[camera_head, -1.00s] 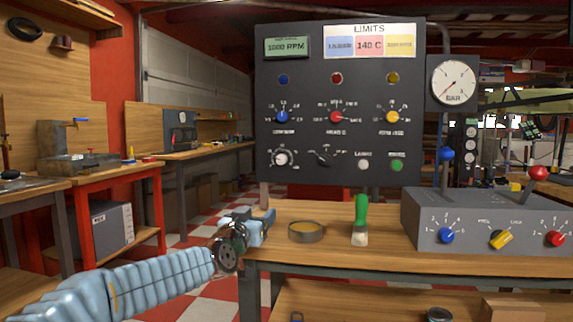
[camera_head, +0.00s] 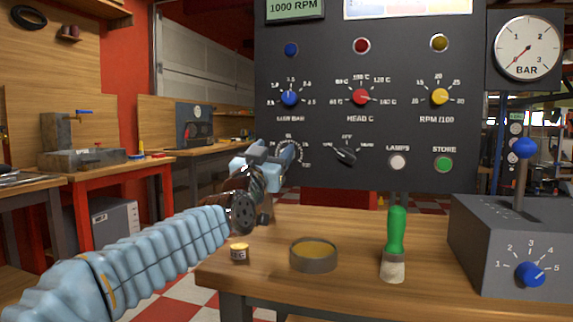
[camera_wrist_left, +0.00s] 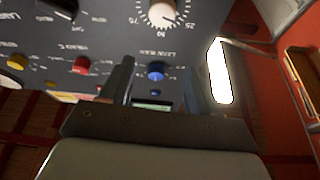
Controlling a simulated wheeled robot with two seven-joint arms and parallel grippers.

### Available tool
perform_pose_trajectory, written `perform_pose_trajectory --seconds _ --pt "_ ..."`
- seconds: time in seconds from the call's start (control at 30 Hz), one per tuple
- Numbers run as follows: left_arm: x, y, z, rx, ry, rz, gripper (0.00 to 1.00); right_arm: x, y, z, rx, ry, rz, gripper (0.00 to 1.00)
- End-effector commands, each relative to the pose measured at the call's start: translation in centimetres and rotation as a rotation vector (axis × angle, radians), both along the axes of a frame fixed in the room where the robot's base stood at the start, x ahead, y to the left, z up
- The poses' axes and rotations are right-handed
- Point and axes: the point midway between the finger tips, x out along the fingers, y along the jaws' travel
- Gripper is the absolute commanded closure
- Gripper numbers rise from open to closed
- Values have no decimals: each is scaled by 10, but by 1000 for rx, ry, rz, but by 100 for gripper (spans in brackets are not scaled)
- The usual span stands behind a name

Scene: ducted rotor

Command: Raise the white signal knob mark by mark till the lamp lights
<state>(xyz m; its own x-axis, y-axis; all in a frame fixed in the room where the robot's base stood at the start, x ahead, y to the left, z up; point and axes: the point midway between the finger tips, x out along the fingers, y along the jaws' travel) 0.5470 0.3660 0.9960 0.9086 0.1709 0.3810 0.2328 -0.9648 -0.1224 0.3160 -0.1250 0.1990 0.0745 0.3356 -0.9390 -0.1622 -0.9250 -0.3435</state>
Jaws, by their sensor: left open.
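The white signal knob (camera_wrist_left: 163,12) shows at the top edge of the left wrist view, cut off by the frame. In the head view my left gripper covers most of it at the panel's lower left. My left gripper (camera_head: 275,156) is open and empty, close in front of the panel (camera_head: 325,65). In the wrist view its fingers (camera_wrist_left: 160,78) stand apart, with the blue knob (camera_wrist_left: 156,71) seen between them. The blue lamp (camera_head: 291,49), red lamp (camera_head: 362,45) and yellow lamp (camera_head: 439,42) look unlit. My right gripper is not in view.
The wooden table (camera_head: 335,225) below the panel holds a small tin (camera_head: 239,253), a round dish (camera_head: 313,257), a green-handled brush (camera_head: 396,240) and a grey lever box (camera_head: 500,240). A pressure gauge (camera_head: 527,48) sits right of the panel.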

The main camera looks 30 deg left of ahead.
Motion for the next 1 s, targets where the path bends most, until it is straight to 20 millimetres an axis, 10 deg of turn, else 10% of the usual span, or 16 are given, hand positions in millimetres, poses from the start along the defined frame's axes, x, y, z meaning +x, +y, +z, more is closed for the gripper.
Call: perform_pose_trajectory --seconds 0.2,0.5,1.0 --pt "0 0 -61 0 4 0 39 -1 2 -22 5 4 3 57" --pt "56 10 -27 -3 2 -3 39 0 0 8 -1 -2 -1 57" --pt "69 12 -23 0 1 -1 47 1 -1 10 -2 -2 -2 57"
